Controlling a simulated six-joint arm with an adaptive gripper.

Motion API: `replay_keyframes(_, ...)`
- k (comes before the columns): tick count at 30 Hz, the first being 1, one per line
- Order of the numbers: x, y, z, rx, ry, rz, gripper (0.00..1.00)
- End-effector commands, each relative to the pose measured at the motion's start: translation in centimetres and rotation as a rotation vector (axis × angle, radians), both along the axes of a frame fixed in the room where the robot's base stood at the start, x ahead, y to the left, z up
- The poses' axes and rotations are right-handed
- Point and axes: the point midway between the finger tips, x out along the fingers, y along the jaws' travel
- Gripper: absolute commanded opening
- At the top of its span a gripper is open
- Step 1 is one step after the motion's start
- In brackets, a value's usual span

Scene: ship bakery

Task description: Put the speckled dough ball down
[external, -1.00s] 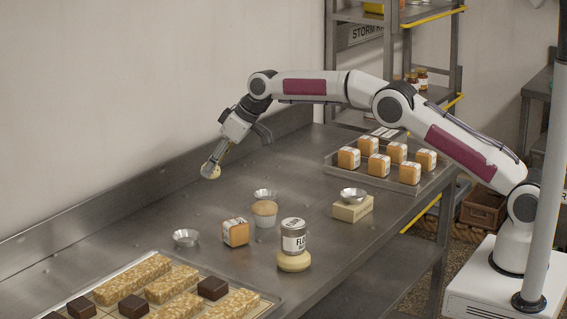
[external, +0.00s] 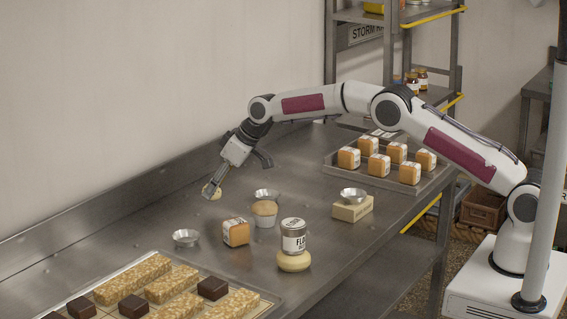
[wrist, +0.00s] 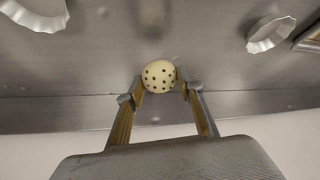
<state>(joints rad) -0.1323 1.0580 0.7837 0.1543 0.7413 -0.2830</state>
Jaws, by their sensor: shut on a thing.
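The speckled dough ball (wrist: 159,77) is pale with dark dots. My gripper (wrist: 160,88) is shut on it, one finger on each side, in the wrist view. In the external view the dough ball (external: 211,191) is at the tip of my gripper (external: 217,182), low over the far side of the steel counter (external: 150,230). Whether the ball touches the counter cannot be told.
Metal tins (external: 186,238) and (external: 265,195), a muffin (external: 264,212) and a wrapped orange block (external: 235,232) stand nearby. A tray of bars (external: 270,303) lies in front. The counter left of my gripper is clear.

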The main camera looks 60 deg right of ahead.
Motion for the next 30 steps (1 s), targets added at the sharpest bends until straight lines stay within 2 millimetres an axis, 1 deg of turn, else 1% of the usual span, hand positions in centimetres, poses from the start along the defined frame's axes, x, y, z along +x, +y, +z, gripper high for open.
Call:
replay_keyframes(5, 0.0, 0.0, -0.1, 0.0, 0.0, 0.0, 0.15)
replay_keyframes(8, 0.0, 0.0, -0.8, -0.001, 0.002, 0.0, 0.15)
replay_keyframes(15, 0.0, 0.0, -3.2, 0.001, 0.0, 0.0, 0.15)
replay_keyframes(18, 0.0, 0.0, -3.7, 0.001, 0.0, 0.0, 0.15)
replay_keyframes(30, 0.0, 0.0, -3.9, 0.0, 0.0, 0.0, 0.15)
